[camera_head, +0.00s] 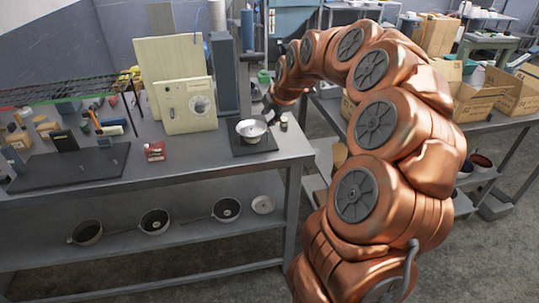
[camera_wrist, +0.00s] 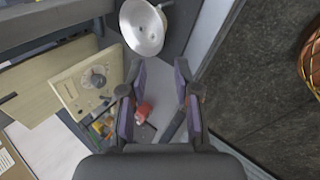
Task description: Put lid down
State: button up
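A shiny silver round dish (camera_head: 251,128), which may be the lid or a pan, rests on a dark square plate (camera_head: 262,147) at the right end of the workbench. The dish also shows at the top of the wrist view (camera_wrist: 142,28), with a small pale part near its middle. I cannot tell whether it is the lid. My gripper (camera_head: 270,108) is just behind the dish in the head view, partly hidden by my arm. In the wrist view its two fingers (camera_wrist: 158,105) are spread apart with nothing between them. The dish is beyond the fingertips, apart from them.
Pans (camera_head: 154,222) and a pale round piece (camera_head: 263,204) lie on the lower shelf. Cardboard boxes (camera_head: 487,95) stand at right.

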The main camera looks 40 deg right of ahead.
jog(key=s+a+f+m+g+y, duration=0.1)
jog(key=s+a+m+g, duration=0.15)
jog(key=s+a, duration=0.6)
jog(key=s+a+f+m+g+y, duration=0.1)
jog(key=s+a+m+g, duration=0.3)
jog(key=a, duration=0.8)
jog(key=s+a+f+m, duration=0.1)
jog(key=s+a+m, duration=0.1)
jog(key=s, duration=0.6)
jog(key=s+a+f+m+g, duration=0.1)
jog(key=s+m, duration=0.3)
jog(key=s, duration=0.5)
jog(key=s+a+f+m+g+h, duration=0.1)
jog(key=s+a+f+m, duration=0.1)
jog(key=s, duration=0.6)
jog(key=shift+s+a+f+m, duration=0.25)
jog(key=shift+a+f+m, duration=0.1)
jog(key=shift+a+m, duration=0.65)
jog(key=shift+d, duration=0.1)
